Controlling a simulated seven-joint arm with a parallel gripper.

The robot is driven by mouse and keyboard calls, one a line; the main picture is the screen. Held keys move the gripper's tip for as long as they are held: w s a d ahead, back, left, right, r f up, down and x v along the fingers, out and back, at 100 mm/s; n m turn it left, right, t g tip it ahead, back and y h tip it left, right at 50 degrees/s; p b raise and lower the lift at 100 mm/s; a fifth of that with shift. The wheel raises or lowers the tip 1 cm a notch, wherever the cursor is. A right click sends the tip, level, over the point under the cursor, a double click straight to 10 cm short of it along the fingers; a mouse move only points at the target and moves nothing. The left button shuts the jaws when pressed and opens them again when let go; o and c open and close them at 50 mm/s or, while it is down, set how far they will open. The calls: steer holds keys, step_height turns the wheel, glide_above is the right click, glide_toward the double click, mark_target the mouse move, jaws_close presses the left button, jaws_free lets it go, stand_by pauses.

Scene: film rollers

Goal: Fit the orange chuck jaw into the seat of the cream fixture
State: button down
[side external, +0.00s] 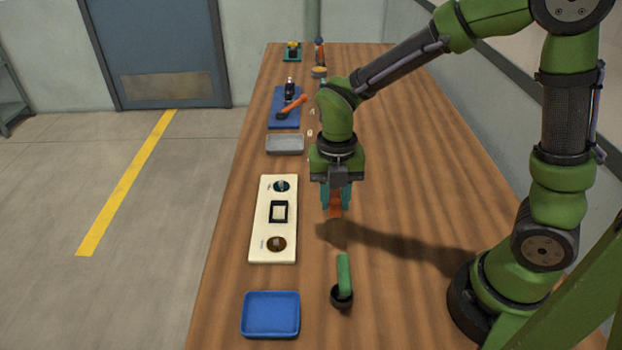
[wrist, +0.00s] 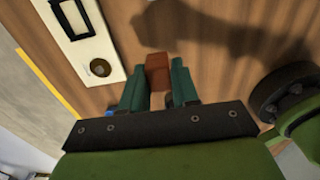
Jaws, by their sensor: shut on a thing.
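My gripper (side external: 336,199) is shut on the orange chuck jaw (side external: 334,209) and holds it above the table, to the right of the fixture. In the wrist view the jaw (wrist: 158,70) sits between the teal fingers of the gripper (wrist: 168,88). The cream fixture (side external: 259,220) lies flat on the table. It has a dark-rimmed rectangular seat (side external: 279,212) in its middle, a dark round spot above it and a brown round spot below. In the wrist view the fixture (wrist: 62,50) is at upper left, apart from the jaw.
A blue tray (side external: 270,336) stands in front of the fixture. A green-handled item with a dark round end (side external: 344,275) stands to the tray's right. Behind the fixture are a grey tray (side external: 285,151) and a blue mat (side external: 274,122) with an orange-handled tool.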

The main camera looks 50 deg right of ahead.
glide_above(279, 212)
steer(key=r, duration=0.1)
steer(key=shift+f, duration=4.25)
